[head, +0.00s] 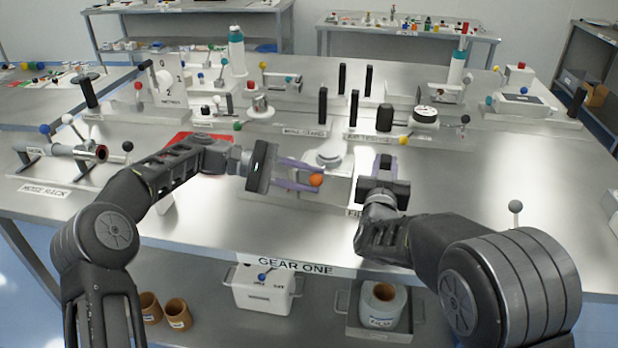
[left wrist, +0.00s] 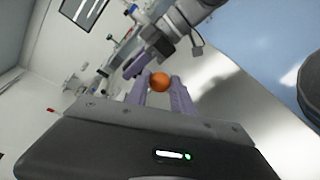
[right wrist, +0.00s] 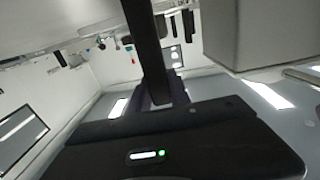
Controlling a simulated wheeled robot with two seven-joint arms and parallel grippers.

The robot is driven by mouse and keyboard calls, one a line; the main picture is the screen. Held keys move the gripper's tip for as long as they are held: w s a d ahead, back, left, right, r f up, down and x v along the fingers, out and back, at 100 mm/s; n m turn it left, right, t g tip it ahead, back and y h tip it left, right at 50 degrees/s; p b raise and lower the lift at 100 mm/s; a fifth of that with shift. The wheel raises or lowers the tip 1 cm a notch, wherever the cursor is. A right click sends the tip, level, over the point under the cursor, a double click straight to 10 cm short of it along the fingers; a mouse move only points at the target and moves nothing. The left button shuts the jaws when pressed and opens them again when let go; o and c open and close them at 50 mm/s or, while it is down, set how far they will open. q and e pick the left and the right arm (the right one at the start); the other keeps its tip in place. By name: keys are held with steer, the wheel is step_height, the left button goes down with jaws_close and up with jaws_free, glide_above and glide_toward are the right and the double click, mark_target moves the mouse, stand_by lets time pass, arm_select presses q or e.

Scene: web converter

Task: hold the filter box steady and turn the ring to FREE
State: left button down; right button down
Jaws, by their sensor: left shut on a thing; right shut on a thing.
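The filter box (head: 338,187) is a pale block in the middle of the bench in the head view, with a round grey top piece (head: 327,158). An orange ball knob (head: 316,180) is at its near left side. My left gripper (head: 314,177) reaches in from the left, and its purple fingers are shut on the knob; the left wrist view shows the knob (left wrist: 159,82) between the fingertips. My right gripper (head: 382,165) is at the box's right side, shut on a dark upright bar (right wrist: 148,45). The ring's markings and the bar's lower end cannot be made out.
A hose rack (head: 45,189) stands at the left, and a red plate (head: 190,142) lies behind my left forearm. A dial fixture (head: 425,117) and several dark posts stand behind the box. The bench at right (head: 470,180) is mostly clear.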

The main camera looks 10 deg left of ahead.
arm_select(q)
steer(key=c, duration=1.1)
jaws_free()
steer(key=shift+a, duration=0.1)
step_height(320, 180, up, 10)
steer(key=shift+s, duration=0.15)
